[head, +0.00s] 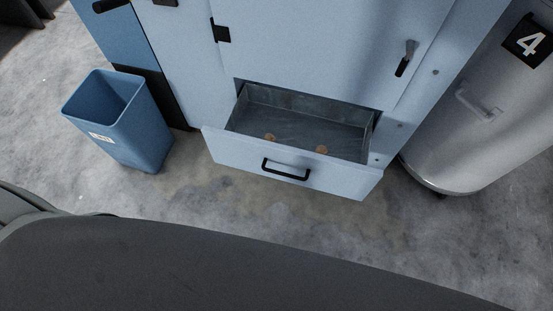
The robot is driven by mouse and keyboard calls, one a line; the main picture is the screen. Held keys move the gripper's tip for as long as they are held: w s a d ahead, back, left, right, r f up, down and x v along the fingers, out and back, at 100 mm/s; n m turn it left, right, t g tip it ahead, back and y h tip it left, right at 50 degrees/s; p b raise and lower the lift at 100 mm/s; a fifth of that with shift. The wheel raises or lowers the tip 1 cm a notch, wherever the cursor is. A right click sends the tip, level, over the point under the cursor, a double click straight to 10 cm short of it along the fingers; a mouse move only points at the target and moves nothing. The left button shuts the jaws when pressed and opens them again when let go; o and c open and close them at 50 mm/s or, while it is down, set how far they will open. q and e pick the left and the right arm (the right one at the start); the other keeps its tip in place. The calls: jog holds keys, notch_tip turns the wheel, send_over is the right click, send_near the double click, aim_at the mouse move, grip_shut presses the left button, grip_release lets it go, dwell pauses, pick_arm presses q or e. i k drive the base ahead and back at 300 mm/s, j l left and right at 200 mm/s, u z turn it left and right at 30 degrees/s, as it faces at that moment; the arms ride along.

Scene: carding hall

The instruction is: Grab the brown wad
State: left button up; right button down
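Two small brown wads lie in an open metal drawer (287,169) low in the light blue cabinet. The left brown wad (270,137) and the right brown wad (322,149) both rest on the drawer floor near its front wall, apart from each other. The drawer front carries a black handle (286,170). Neither of my grippers shows in the head view. A large dark part, likely of my own body, fills the bottom of the view.
A blue bin (145,128) with a white label stands on the floor at left. A grey metal can (478,110) marked 4 stands right of the cabinet (310,40). The concrete floor (300,215) in front of the drawer is clear.

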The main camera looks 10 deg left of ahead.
aim_at(270, 137)
jog(key=i+j+z, duration=0.3)
jog(key=j, duration=0.95)
jog(key=j+z, duration=0.3)
jog(key=j, duration=0.9)
